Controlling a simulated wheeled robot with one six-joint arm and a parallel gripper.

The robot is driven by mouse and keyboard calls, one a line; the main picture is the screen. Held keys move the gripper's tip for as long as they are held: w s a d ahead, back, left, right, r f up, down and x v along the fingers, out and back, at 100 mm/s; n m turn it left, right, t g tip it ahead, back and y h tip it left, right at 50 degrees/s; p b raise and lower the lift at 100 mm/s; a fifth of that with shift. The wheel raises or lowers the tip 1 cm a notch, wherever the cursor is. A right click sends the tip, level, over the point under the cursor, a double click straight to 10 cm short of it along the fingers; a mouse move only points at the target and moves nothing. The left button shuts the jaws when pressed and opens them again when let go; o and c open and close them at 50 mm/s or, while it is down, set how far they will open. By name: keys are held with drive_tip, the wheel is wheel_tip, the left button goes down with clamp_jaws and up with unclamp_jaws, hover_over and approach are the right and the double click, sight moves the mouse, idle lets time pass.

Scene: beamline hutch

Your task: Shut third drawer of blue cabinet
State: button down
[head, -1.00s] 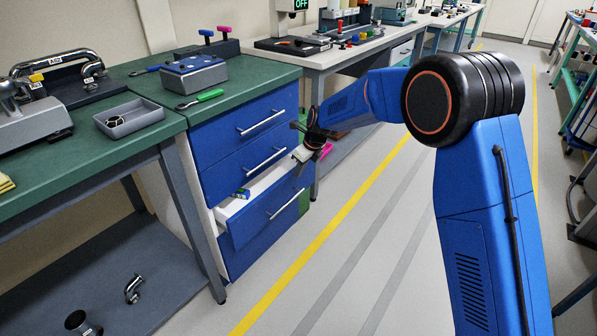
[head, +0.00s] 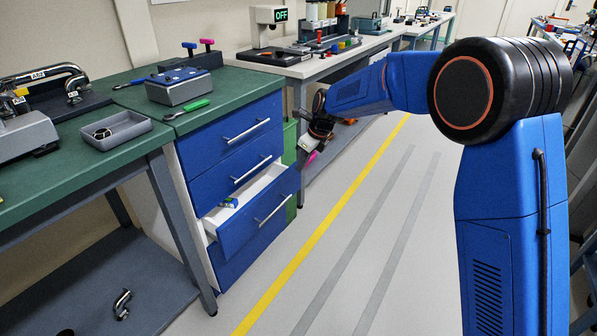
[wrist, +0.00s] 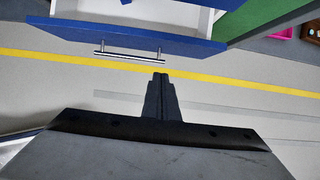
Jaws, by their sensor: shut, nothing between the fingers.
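The blue cabinet (head: 200,150) stands under a green worktop. Its third drawer (head: 255,216) is pulled out, showing a white inside with a small blue and green item (head: 229,202) in it. The two drawers above are closed. My gripper (head: 306,158) is beside the far right end of the open drawer front. In the wrist view the open drawer's blue front (wrist: 190,43) and bar handle (wrist: 130,53) lie ahead. My fingers (wrist: 160,76) are shut and empty, pointing toward the front right of the handle, with floor visible between.
The green worktop holds a grey tray (head: 108,131), a grey and blue box (head: 184,86) and a green-handled tool (head: 187,108). A white bench (head: 283,66) continues behind. The floor right of the yellow line (head: 335,208) is clear.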

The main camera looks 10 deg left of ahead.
drive_tip(key=n+t+y, duration=0.3)
drive_tip(key=n+y, duration=0.6)
drive_tip(key=n, duration=0.9)
approach(237, 217)
drive_tip(key=shift+y, duration=0.3)
drive_tip(key=a+f, duration=0.1)
drive_tip(key=w+a+f, duration=0.1)
drive_tip(key=a, duration=0.1)
drive_tip(key=shift+a+f, duration=0.15)
drive_tip(key=shift+a, duration=0.2)
drive_tip(key=shift+w+a, duration=0.4)
drive_tip(key=shift+a, duration=0.45)
drive_tip(key=shift+a, duration=0.1)
